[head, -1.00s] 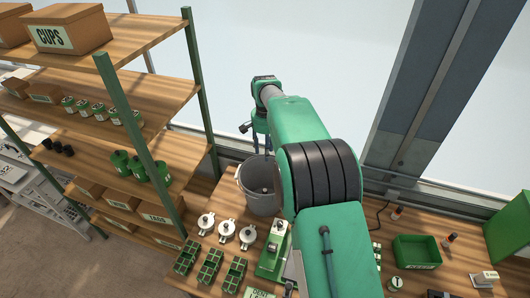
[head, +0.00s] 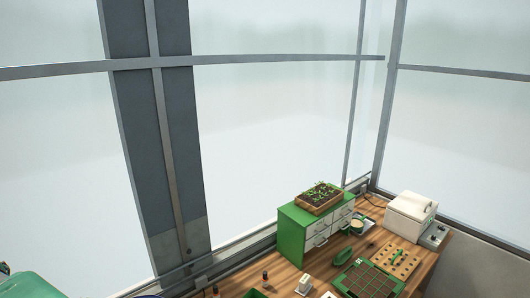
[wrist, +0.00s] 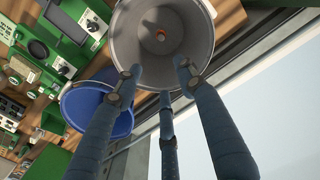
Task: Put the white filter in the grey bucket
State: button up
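In the wrist view the grey bucket (wrist: 202,40) is seen from above, at the top of the picture. A small orange and whitish thing (wrist: 160,34) lies on its floor; I cannot tell whether it is the white filter. My gripper (wrist: 160,78) has its three fingers spread apart, with nothing between them. The fingertips overlap the bucket's near rim in the picture. The white filter cannot be made out for sure in either current view. The head view does not show the bucket or the gripper.
A blue bucket (wrist: 92,104) stands beside the grey one. Green equipment (wrist: 62,45) is at upper left. The window wall is close on the right. In the head view, a green drawer cabinet (head: 291,236) and a white box-shaped appliance (head: 408,216) stand on the bench.

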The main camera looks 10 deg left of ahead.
jog(key=w+d+r+m+y+b, duration=0.1)
jog(key=w+d+r+b, duration=0.2)
jog(key=w+d+r, duration=0.6)
jog(key=w+d+r+m+b, duration=0.15)
jog(key=w+d+r, duration=0.35)
jog(key=w+d, duration=0.6)
jog(key=w+d+r+m+t+b, duration=0.1)
jog(key=w+d+r+b, duration=0.1)
jog(key=d, duration=0.8)
jog(key=w+d+r+b, duration=0.1)
jog(key=d+r+b, duration=0.15)
jog(key=d, duration=0.75)
jog(key=w+d+r+m+t+b, duration=0.1)
jog(key=w+d+r, duration=0.15)
jog(key=d, duration=0.75)
jog(key=s+d+f+m+t+b, duration=0.1)
jog(key=s+d+b, duration=0.25)
jog(key=d, duration=0.85)
jog(key=s+d+m+t+b, duration=0.15)
jog(key=s+d, duration=0.35)
jog(key=d, duration=0.8)
jog(key=s+d+f+m+b, duration=0.1)
jog(key=s+d+f+b, duration=0.2)
jog(key=s+d+f, duration=0.3)
jog(key=s+d+f+m+t+h+b, duration=0.1)
jog(key=s+d+f+b, duration=0.2)
jog(key=s+d+f, duration=0.4)
jog(key=s+d, duration=0.4)
jog(key=s, duration=0.1)
jog(key=shift+d, duration=0.15)
